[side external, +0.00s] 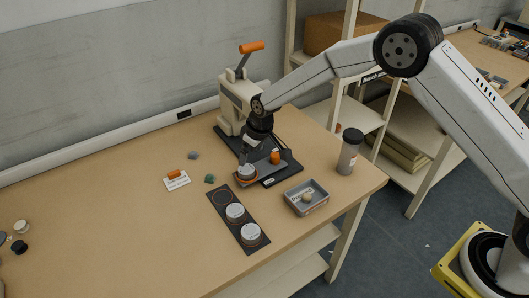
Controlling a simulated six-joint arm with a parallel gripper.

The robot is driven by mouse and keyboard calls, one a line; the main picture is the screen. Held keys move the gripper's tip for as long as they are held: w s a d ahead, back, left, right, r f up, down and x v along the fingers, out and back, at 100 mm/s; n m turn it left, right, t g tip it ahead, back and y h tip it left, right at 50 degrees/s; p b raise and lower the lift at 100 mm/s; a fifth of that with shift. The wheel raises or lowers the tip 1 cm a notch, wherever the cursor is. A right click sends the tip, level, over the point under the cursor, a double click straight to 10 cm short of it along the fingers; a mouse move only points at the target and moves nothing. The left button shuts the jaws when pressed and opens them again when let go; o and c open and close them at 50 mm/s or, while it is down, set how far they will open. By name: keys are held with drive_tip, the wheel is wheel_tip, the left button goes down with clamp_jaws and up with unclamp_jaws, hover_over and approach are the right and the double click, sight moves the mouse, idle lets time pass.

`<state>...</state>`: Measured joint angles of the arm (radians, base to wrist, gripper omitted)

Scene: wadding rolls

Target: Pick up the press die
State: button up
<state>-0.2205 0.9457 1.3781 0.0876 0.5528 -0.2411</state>
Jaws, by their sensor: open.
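A bench press (230,108) with an orange-tipped lever stands at the back of the wooden table, on a dark base plate. Either could be the press die; I cannot tell which from this view. My gripper (247,161) points down right over the round pale piece, open. The fingertips are small here, and whether they touch the piece is unclear.
A dark strip (222,209) with round pale discs lies in front. A labelled card (177,182) and small green and grey lumps lie left. The table's left middle is clear.

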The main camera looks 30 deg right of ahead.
sight(246, 168)
drive_tip(key=shift+f, duration=0.1)
drive_tip(key=shift+x, duration=1.2)
drive_tip(key=shift+f, duration=0.1)
drive_tip(key=shift+x, duration=2.5)
drive_tip(key=shift+w, duration=0.1)
clamp_jaws()
